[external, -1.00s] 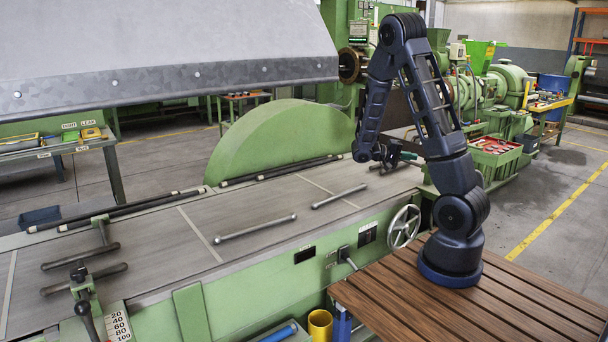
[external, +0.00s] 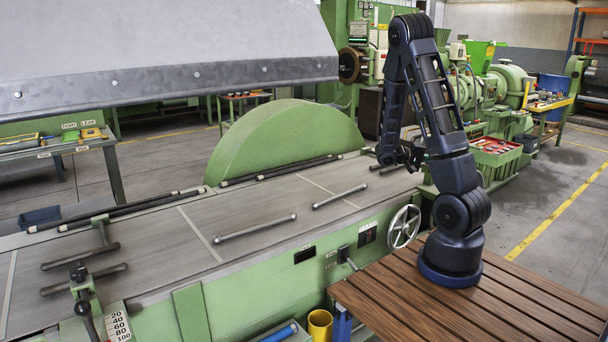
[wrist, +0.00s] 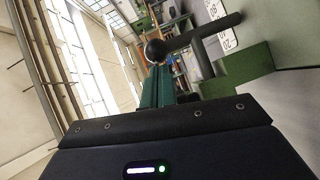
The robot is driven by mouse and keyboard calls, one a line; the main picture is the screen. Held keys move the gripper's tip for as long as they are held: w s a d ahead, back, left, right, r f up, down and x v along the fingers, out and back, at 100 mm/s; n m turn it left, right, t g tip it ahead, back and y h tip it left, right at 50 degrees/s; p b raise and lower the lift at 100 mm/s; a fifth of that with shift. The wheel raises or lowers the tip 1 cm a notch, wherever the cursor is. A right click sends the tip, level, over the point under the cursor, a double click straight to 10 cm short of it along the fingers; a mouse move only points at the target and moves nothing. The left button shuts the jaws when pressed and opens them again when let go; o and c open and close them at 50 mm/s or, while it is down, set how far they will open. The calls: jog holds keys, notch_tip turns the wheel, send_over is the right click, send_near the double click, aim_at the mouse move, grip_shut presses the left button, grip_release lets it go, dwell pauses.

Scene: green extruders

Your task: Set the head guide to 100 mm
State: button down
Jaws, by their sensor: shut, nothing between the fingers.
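In the wrist view a dark rod handle (wrist: 200,37) with a round black ball knob (wrist: 156,50) crosses just beyond my fingertips. My gripper (wrist: 158,72) has teal fingers that are shut and empty, close to the knob; contact cannot be told. In the external view my gripper is mostly hidden behind my arm, over the far right end of the green machine bed (external: 255,210).
Another scale (external: 117,325), marked 20 to 100, stands by a dark lever (external: 84,300) at the near left. Two loose metal bars (external: 255,229) (external: 339,197) lie on the bed. A handwheel (external: 404,227) is on its front. A grey hood (external: 170,50) hangs above.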

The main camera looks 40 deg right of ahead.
jog(key=s, duration=0.6)
jog(key=shift+s, duration=0.35)
jog(key=v, duration=1)
jog(key=shift+w, duration=0.25)
dwell(0.4)
jog(key=s+a+r+n+t+y, duration=0.3)
jog(key=a+r+t+y, duration=0.3)
jog(key=a, duration=0.6)
jog(key=s+a+r+n+t+y, duration=0.4)
jog(key=a+r+t+y, duration=0.3)
jog(key=a+r, duration=0.3)
jog(key=shift+a+r+n+t+y, duration=0.35)
jog(key=shift+a+n, duration=0.25)
jog(key=shift+a, duration=0.45)
